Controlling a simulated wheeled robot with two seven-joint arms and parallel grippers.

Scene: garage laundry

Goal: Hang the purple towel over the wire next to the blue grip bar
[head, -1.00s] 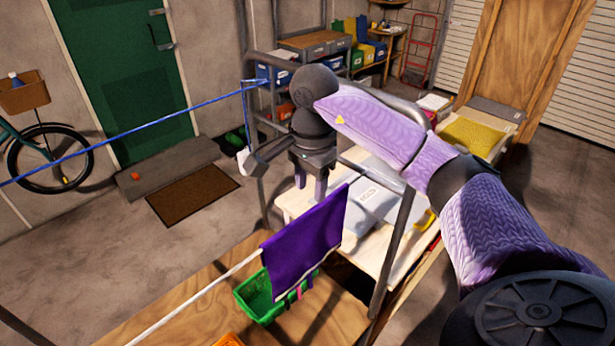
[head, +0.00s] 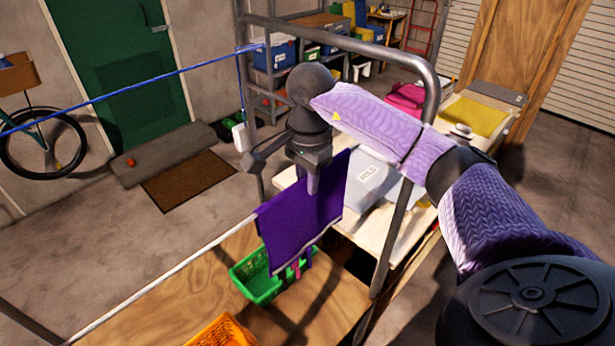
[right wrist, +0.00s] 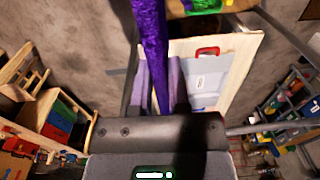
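The purple towel (head: 280,230) hangs draped at the far end of a white wire (head: 165,277) in the head view. My right gripper (head: 312,182) is at the towel's upper edge, pointing down, with one finger in front of the cloth. In the right wrist view the towel (right wrist: 152,40) runs edge-on between the two fingers, which stand apart with a gap around it. A blue wire (head: 120,88) runs across the upper left to the metal frame. I cannot clearly pick out a blue grip bar. My left gripper is not in view.
A grey tubular frame (head: 436,85) stands around the work area. A green basket (head: 255,290) and an orange basket (head: 222,333) sit on the wooden surface below. A light table (head: 400,245) with a grey box (head: 365,182) lies behind the towel.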

